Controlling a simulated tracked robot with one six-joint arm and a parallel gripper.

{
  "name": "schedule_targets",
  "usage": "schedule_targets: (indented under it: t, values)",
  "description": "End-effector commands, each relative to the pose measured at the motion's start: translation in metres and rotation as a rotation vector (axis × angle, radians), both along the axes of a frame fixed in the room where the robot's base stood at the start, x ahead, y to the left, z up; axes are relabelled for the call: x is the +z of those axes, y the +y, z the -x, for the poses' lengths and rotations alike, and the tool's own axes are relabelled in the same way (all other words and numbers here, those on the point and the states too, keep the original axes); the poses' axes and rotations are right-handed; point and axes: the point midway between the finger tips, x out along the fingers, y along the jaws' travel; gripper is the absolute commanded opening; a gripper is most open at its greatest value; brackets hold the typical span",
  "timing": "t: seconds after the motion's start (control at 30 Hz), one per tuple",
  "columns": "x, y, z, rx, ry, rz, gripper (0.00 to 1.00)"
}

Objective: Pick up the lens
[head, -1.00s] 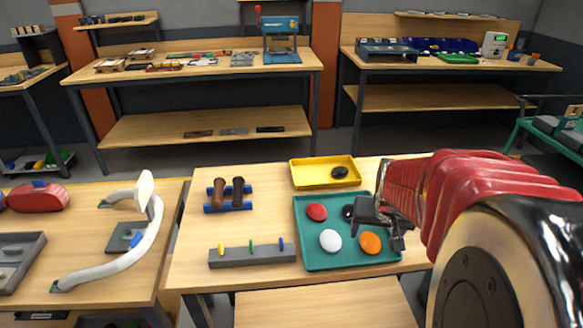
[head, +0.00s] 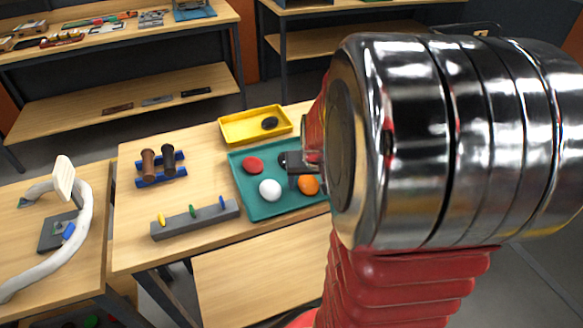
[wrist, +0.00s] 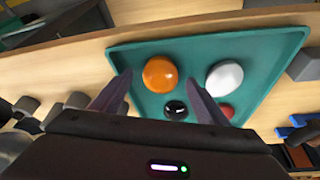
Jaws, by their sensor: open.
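Several smooth rounded discs, which look like the lenses, lie on a teal tray (head: 246,198): red (head: 252,165), white (head: 269,190), orange (head: 308,184) and black (head: 284,158). Another black one (head: 269,123) lies in the yellow tray. My gripper (wrist: 160,78) is open and empty above the teal tray. In the wrist view, the orange lens (wrist: 160,74) shows between the fingertips and the black lens (wrist: 176,110) closer in between the fingers. The white lens (wrist: 225,77) is right of the fingers, and the red lens (wrist: 227,110) is partly hidden. In the head view my arm hides the tray's right side.
The yellow tray (head: 237,131) stands behind the teal tray. A grey block with coloured pegs (head: 195,221) and a blue rack with brown and black handles (head: 160,166) stand to the left. Bare tabletop lies between them. A white curved arm fixture (head: 80,225) stands on the left table.

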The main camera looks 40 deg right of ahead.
Motion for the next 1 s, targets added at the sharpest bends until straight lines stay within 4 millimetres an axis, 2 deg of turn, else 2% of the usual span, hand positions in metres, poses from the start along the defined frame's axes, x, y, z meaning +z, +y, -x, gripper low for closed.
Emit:
schedule_targets:
  t: [0.6,1.0]
  values:
    - [-0.0035,-0.001,-0.001,-0.001,0.0,0.0,0.68]
    - [-0.0035,-0.0012,-0.0009,-0.002,0.0,-0.001,0.41]
